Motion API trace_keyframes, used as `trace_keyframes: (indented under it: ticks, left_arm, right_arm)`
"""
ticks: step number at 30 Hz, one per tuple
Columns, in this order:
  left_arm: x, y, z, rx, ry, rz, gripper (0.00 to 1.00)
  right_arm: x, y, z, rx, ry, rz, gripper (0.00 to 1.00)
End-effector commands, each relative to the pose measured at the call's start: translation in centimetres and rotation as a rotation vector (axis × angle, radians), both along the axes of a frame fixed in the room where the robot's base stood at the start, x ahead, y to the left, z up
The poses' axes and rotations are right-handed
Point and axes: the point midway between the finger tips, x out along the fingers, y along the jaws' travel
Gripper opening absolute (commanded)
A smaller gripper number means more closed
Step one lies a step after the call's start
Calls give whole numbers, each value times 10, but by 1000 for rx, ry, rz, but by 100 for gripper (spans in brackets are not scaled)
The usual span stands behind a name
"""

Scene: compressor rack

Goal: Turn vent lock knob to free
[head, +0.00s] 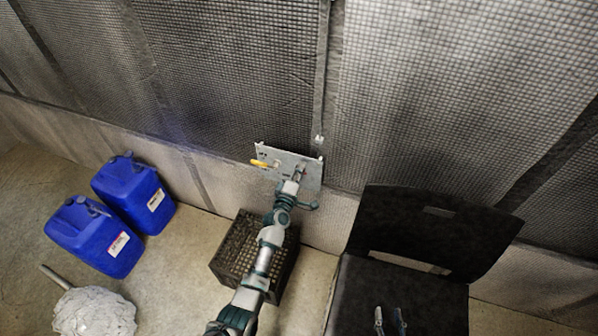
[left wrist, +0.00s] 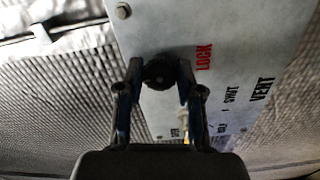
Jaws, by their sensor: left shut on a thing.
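The grey metal panel (head: 302,163) is mounted at the foot of the mesh wall, and a yellow handle (head: 262,163) sticks out at its left. In the left wrist view the panel (left wrist: 215,25) bears a red LOCK label and black lettering. The round black knob (left wrist: 160,72) sits on it beside the LOCK label. My left gripper (left wrist: 158,82) is shut on the knob, one finger at each side. In the head view my left gripper (head: 298,176) reaches the panel and hides the knob. My right gripper (head: 390,318) is at the bottom edge, fingers apart and empty.
A black crate (head: 232,248) stands on the floor below the panel, under my left arm. A black chair (head: 425,235) stands to the right. Two blue canisters (head: 132,192) and a mop head (head: 93,314) are at the left.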

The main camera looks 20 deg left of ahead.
Motion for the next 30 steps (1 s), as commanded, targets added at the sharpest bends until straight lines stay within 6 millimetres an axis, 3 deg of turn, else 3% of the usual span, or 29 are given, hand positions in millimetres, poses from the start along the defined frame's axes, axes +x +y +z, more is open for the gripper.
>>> trace_keyframes:
  ticks: [1,10,11,14,24,30]
  left_arm:
    - [-2,-5,-10,-3,18,-10,1]
    - [-2,-5,-10,-2,19,-11,1]
    - [-2,-5,-10,-2,18,-11,39]
    - [-2,-4,-9,-2,17,-9,62]
    - [-4,-2,-3,-2,6,-4,62]
    - [-31,-1,-4,-4,7,-3,62]
  right_arm:
    - [0,0,-1,0,2,0,40]
    - [0,0,-1,-1,3,0,40]
    - [0,0,-1,-1,3,0,40]
    - [-1,0,-2,0,3,0,40]
    - [-2,1,0,0,0,3,40]
    - [-2,1,1,0,0,2,40]
